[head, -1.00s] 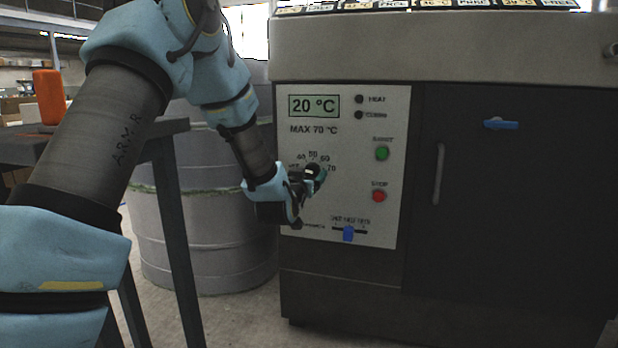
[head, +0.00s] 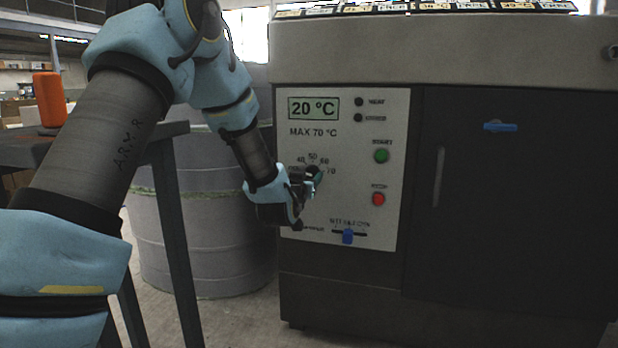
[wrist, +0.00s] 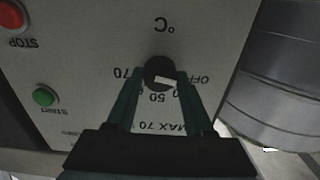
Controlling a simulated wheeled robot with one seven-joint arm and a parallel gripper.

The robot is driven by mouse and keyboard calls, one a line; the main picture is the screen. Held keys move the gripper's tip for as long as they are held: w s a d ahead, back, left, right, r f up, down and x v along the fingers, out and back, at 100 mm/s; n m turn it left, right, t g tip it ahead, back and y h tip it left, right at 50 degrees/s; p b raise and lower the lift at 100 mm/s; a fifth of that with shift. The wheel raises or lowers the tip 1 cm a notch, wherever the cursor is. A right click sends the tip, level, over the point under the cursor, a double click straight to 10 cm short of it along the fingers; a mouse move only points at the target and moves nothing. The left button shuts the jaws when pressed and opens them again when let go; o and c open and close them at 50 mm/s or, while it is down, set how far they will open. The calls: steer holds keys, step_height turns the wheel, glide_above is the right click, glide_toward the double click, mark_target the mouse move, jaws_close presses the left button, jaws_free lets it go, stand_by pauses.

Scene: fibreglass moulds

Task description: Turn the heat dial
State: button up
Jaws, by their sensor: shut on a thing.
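The heat dial is a black round knob (wrist: 160,72) with a white pointer mark, on the light control panel (head: 340,225) of a dark machine. In the wrist view my gripper (wrist: 158,82) has one green finger on each side of the knob and is shut on it. The white mark lies across the knob, tilted slightly, with its right end toward the OFF side. In the head view my gripper (head: 312,180) hides most of the dial, with the figures 40 to 70 showing around it. The display (head: 313,107) above reads 20 °C.
A dark door with a handle (head: 438,177) is to the right. A grey drum (head: 215,245) and a dark table (head: 172,215) stand left.

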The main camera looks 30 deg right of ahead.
jaws_close()
steer(key=shift+m, duration=0.4)
steer(key=m, duration=0.2)
steer(key=shift+m+b, duration=0.3)
steer(key=shift+b, duration=0.05)
steer(key=m, duration=0.4)
steer(key=shift+s+m, duration=0.1)
steer(key=shift+m, duration=0.2)
steer(key=m, duration=0.4)
steer(key=shift+m, duration=1.8)
